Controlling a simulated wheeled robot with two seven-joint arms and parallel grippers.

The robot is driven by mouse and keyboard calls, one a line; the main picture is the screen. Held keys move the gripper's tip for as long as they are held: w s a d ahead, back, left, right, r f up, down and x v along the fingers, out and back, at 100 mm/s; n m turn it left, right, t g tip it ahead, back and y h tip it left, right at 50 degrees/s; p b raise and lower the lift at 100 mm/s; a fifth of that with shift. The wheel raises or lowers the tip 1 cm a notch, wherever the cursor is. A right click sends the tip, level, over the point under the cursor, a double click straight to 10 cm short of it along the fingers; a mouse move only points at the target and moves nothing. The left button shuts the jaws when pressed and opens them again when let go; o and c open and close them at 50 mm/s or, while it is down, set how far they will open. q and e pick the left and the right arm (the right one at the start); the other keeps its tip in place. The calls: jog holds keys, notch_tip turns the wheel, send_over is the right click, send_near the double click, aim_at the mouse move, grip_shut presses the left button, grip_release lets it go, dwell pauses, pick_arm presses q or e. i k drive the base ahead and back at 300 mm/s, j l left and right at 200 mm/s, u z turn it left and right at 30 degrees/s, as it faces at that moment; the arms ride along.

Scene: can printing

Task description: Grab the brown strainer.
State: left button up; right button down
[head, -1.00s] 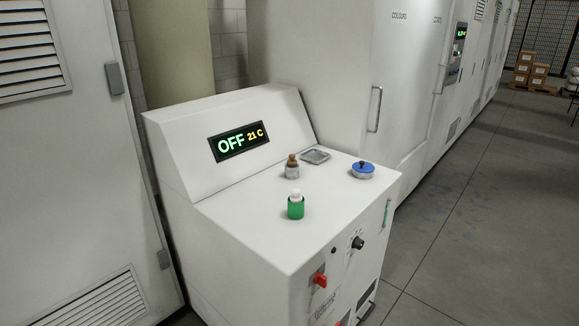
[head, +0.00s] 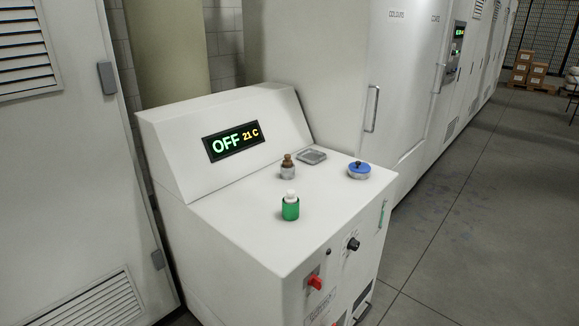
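A small item with a brown knobbed top and a grey metal base (head: 288,166) stands upright on the white machine's flat top; it looks like the brown strainer. It stands behind a green item with a white top (head: 290,206) and to the left of a blue-topped round item with a grey base (head: 359,170). A shallow square grey recess or tray (head: 312,156) lies just behind it to the right. Neither of my grippers shows in the head view.
Tall white cabinets stand left and behind. Grey floor (head: 480,200) is open to the right. Boxes (head: 528,72) sit far off.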

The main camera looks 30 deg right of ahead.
aim_at(287, 162)
jog(key=i+l, duration=0.1)
jog(key=l, duration=0.4)
jog(key=i+l, duration=0.15)
jog(key=l, duration=0.35)
jog(key=i+l+u, duration=0.1)
jog(key=l, duration=0.4)
jog(key=i+l, duration=0.1)
jog(key=l, duration=0.4)
